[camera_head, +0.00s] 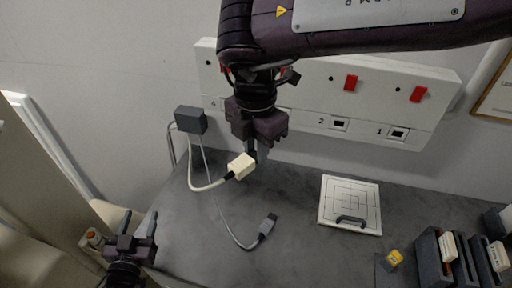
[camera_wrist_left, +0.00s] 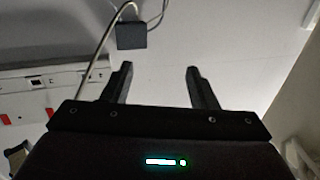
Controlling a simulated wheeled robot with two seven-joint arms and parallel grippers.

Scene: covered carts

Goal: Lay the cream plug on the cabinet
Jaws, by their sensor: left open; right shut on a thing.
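The cream plug (camera_head: 241,166) is a small blocky piece on a pale cable, in the middle of the head view. My right gripper (camera_head: 257,156) points down and is shut on it, partly covering its right end. The plug appears above the dark grey cabinet top (camera_head: 300,261); whether it touches is hard to tell. My left gripper (camera_head: 131,229) is open and empty at the lower left, beside the top's left edge. Its two parted fingers also show in the left wrist view (camera_wrist_left: 160,75).
A grey plug (camera_head: 268,225) on a thin cable lies on the top. Both cables lead to a dark box (camera_head: 191,120), also in the left wrist view (camera_wrist_left: 131,36). A white gridded panel (camera_head: 349,204), yellow item (camera_head: 395,257) and dark holders (camera_head: 430,254) are rightward. A white switch panel (camera_head: 375,107) is behind.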

